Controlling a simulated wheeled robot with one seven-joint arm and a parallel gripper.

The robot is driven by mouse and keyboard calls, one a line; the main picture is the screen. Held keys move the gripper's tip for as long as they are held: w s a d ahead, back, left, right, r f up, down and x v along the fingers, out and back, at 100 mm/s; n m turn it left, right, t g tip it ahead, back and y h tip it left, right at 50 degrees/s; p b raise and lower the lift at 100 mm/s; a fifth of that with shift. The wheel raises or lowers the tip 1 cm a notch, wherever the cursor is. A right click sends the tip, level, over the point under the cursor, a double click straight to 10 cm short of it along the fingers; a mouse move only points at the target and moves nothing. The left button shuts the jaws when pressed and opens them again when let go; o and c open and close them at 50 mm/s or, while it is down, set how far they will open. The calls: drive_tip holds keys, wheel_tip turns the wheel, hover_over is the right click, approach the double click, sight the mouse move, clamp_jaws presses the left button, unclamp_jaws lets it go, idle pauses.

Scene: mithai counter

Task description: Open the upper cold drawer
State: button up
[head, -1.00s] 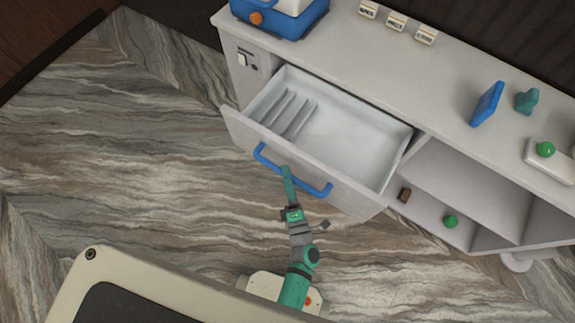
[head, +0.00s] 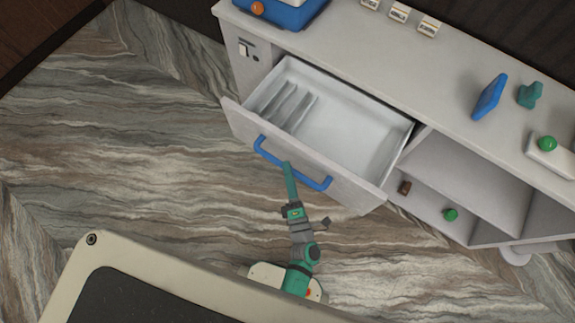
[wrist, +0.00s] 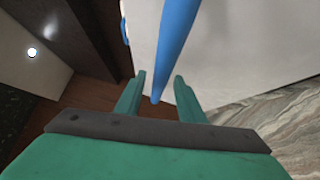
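The upper drawer (head: 340,140) is pulled far out from under the counter top. It is pale grey, with several ribs on the left of its floor and nothing else visible inside. A blue bar handle (head: 313,183) runs along its front; it also shows in the wrist view (wrist: 175,40). My gripper (head: 287,165) is at the middle of the handle. In the wrist view, the green fingers of my gripper (wrist: 160,80) are apart, with the blue bar between them and a gap beside it. I cannot tell whether a finger touches the bar.
The counter top (head: 400,70) carries a blue appliance (head: 285,12), small white label blocks (head: 399,13), a blue block (head: 489,97), a teal piece (head: 530,95) and a green ball (head: 547,143). Open shelves (head: 465,180) lie right of the drawer. The floor (head: 120,150) at left is clear.

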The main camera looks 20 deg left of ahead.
drive_tip(key=v, duration=0.9)
drive_tip(key=shift+s+d, duration=0.2)
drive_tip(key=shift+s, duration=0.05)
drive_tip(key=s+d+r+m+h, duration=0.1)
drive_tip(key=s+r+m+h, duration=0.2)
drive_tip(key=m, duration=0.5)
drive_tip(key=s+d+r+m+g+h, duration=0.1)
drive_tip(key=s+d+r+m+h, duration=0.1)
drive_tip(key=r+m, duration=0.4)
drive_tip(key=s+d+r+m+h, duration=0.2)
drive_tip(key=s+r+m+h, duration=0.2)
drive_tip(key=m, duration=0.7)
drive_tip(key=shift+s+r+m+g+h, duration=0.3)
drive_tip(key=shift+s+r+g+h, duration=0.1)
drive_tip(key=shift+s+r, duration=0.3)
drive_tip(key=shift+w+a, duration=0.1)
drive_tip(key=shift+c, duration=0.6)
